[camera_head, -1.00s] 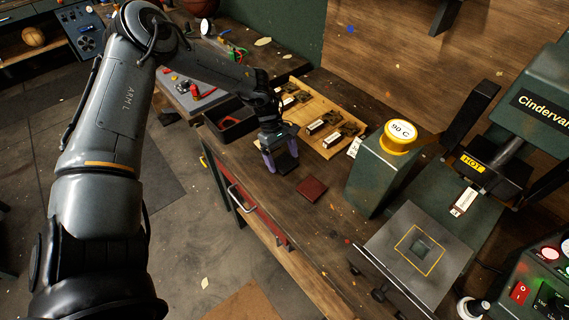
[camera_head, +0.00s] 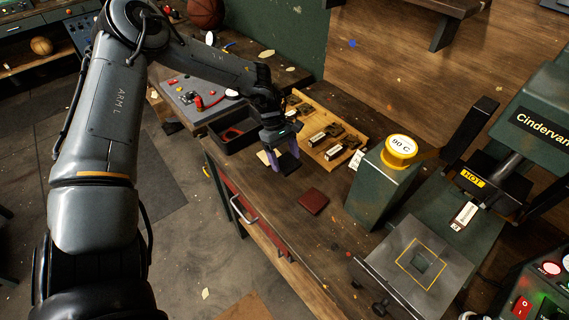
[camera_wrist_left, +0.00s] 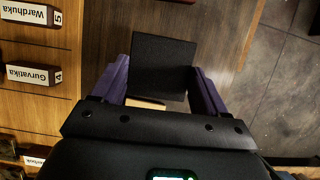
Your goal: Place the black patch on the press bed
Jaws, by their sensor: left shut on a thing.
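My left gripper (camera_head: 283,163) is shut on the black patch (camera_head: 288,163), holding it over the workbench. In the left wrist view the black patch (camera_wrist_left: 163,65) is a flat dark square between the two purple fingers of the gripper (camera_wrist_left: 157,85). The press bed (camera_head: 420,262) is a grey plate at the lower right, with a yellow square outline around a darker square at its middle. It is well to the right of the gripper, and its outline is clear. My right gripper is not in view.
A dark red square (camera_head: 313,201) lies on the bench between gripper and press. A wooden rack (camera_head: 318,112) with labelled blocks and a black bin (camera_head: 228,142) stand behind. A green post with a yellow 90 C cap (camera_head: 400,150) rises beside the press bed.

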